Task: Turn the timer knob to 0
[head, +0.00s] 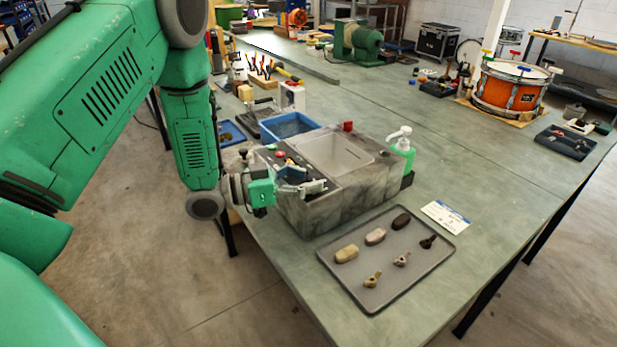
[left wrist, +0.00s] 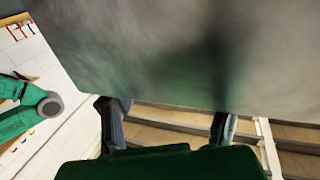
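The grey marbled unit (head: 345,192) with a square basin stands on the bench. Its dark control panel (head: 318,180) runs along the left side and carries small controls, including a red one (head: 281,153). I cannot tell which of them is the timer knob; my gripper hides part of the panel. My left gripper (head: 308,180) is at the panel's near end, beside the unit's front corner. In the left wrist view its fingers (left wrist: 166,124) are spread with nothing between them, and a blurred grey marbled surface (left wrist: 150,50) fills the top. My right gripper is not in view.
A blue bin (head: 288,126) stands behind the unit, and a green pump bottle (head: 403,150) is at its right. A grey tray (head: 385,285) with several small parts lies in front. A white card (head: 445,216) lies nearby. The bench right of it is clear.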

